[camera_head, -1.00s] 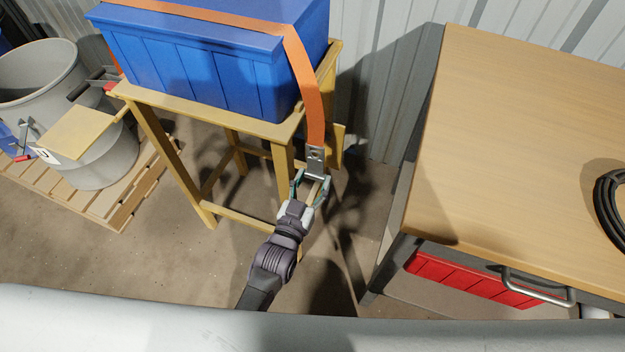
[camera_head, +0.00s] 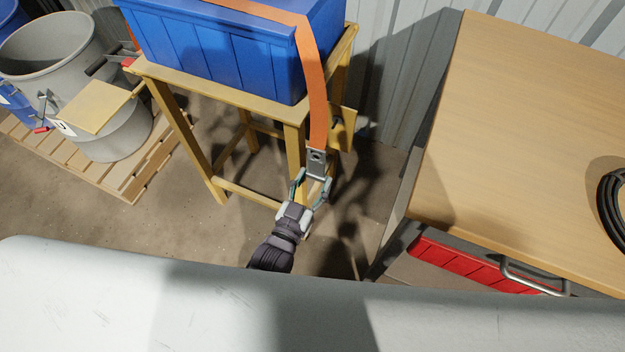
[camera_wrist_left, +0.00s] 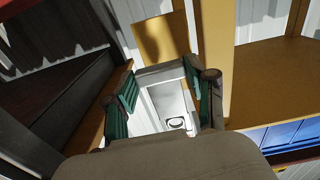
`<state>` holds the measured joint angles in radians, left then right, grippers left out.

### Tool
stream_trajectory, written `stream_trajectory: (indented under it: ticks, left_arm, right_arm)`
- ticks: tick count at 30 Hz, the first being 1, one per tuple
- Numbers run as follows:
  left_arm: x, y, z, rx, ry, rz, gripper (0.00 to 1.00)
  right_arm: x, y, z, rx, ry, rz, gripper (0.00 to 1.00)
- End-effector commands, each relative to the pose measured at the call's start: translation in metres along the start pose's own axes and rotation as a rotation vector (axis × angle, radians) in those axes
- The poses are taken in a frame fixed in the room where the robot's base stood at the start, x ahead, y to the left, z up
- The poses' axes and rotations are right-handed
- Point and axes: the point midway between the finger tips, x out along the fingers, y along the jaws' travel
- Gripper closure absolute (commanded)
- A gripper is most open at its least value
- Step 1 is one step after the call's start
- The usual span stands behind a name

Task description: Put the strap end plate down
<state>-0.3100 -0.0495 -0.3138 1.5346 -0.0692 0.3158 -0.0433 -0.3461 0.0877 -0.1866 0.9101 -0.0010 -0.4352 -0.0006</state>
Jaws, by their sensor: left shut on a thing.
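The strap end plate (camera_head: 317,162) is a grey metal plate with a hole, at the lower end of the orange strap (camera_head: 312,85). The strap runs over the blue bin (camera_head: 225,55) and hangs down its right side. My left gripper (camera_head: 313,184) is shut on the plate from below, in the air beside the wooden stand (camera_head: 210,93). In the left wrist view the pale plate (camera_wrist_left: 170,105) shows between the green-padded fingers (camera_wrist_left: 168,92). My right gripper is in neither view.
A wooden-topped workbench (camera_head: 500,130) with a red drawer (camera_head: 470,264) and a black cable coil (camera_head: 612,200) stands at right. A grey drum (camera_head: 60,60) stands on a pallet (camera_head: 120,182) at left. Open floor lies between pallet and stand.

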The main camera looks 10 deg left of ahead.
Motion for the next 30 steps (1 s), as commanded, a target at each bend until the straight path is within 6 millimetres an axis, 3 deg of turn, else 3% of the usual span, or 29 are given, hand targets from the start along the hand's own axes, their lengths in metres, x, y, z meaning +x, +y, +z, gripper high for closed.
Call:
stream_trajectory:
  ticks: [4, 20, 25, 30]
  left_arm:
    - [-0.005, 0.000, -0.001, 0.000, 0.001, 0.000, 0.72]
    - [-0.004, 0.000, -0.002, 0.000, 0.002, 0.000, 0.72]
    - [-0.004, 0.001, -0.017, 0.000, 0.002, 0.000, 0.72]
    - [-0.004, 0.002, -0.052, 0.000, 0.002, 0.000, 0.72]
  right_arm:
    - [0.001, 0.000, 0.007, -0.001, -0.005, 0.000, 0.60]
    - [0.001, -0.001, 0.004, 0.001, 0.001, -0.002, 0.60]
    - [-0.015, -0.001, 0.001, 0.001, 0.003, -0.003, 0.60]
    - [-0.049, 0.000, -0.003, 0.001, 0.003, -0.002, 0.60]
